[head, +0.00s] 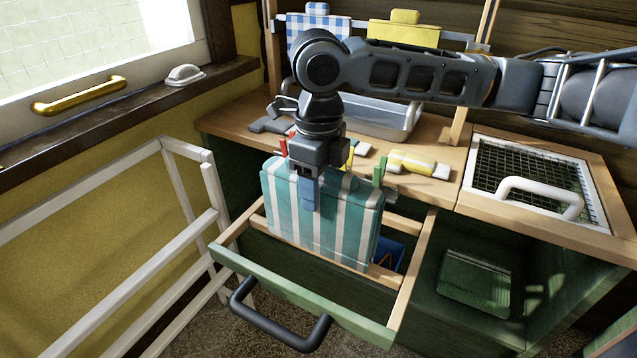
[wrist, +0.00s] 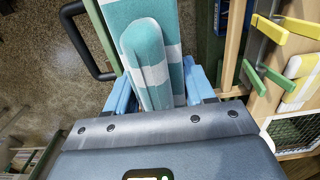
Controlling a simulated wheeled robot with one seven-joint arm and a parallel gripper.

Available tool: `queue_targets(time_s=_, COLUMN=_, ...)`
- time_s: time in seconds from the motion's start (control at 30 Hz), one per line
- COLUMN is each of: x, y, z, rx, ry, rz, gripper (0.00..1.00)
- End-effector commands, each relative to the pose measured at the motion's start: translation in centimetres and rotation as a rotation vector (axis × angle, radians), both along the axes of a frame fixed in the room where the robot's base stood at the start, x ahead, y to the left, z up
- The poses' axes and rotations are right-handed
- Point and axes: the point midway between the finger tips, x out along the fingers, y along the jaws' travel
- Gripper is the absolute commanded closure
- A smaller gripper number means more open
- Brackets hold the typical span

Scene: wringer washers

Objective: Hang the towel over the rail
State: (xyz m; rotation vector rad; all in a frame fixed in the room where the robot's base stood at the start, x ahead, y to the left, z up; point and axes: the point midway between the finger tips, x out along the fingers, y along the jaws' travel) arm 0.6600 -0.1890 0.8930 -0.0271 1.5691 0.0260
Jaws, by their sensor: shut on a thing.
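A teal-and-white striped towel (head: 345,232) is upright over the open drawer, its lower edge near the drawer's wooden bars. My gripper (head: 309,192) points down and is shut on the towel's top. In the wrist view the towel's raised teal ridge (wrist: 148,62) sits between my two blue fingers. A white rack with horizontal rails (head: 188,235) stands at the left, apart from the towel. At the back, a blue checked cloth (head: 310,32) and a yellow cloth (head: 403,34) hang from another rail. I cannot tell whether the towel touches the drawer.
The pulled-out green drawer (head: 300,296) has a black handle (head: 280,325). Clothes pegs and a yellow-striped item (head: 412,162) lie on the wooden top by a metal tub (head: 385,122). A mesh lid with a white handle (head: 540,192) is at right. The window sill is at left.

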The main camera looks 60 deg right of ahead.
Motion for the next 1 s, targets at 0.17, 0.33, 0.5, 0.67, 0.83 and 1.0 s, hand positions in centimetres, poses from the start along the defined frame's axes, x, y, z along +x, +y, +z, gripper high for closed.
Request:
queue_targets(time_s=0.17, x=0.0, y=0.0, z=-0.9, rx=0.000, ry=-0.001, rz=0.000, gripper=1.00)
queue_targets(time_s=0.33, x=0.0, y=0.0, z=-1.2, rx=-0.001, ry=-0.001, rz=0.000, gripper=1.00)
queue_targets(time_s=0.5, x=0.0, y=0.0, z=-1.1, rx=-0.001, ry=-0.001, rz=0.000, gripper=1.00)
queue_targets(time_s=0.67, x=0.0, y=0.0, z=-1.1, rx=-0.001, ry=-0.001, rz=0.000, gripper=1.00)
queue_targets(time_s=0.83, x=0.0, y=0.0, z=-1.3, rx=-0.001, ry=-0.001, rz=0.000, gripper=1.00)
queue_targets(time_s=1.0, x=0.0, y=0.0, z=-2.0, rx=-0.001, ry=-0.001, rz=0.000, gripper=1.00)
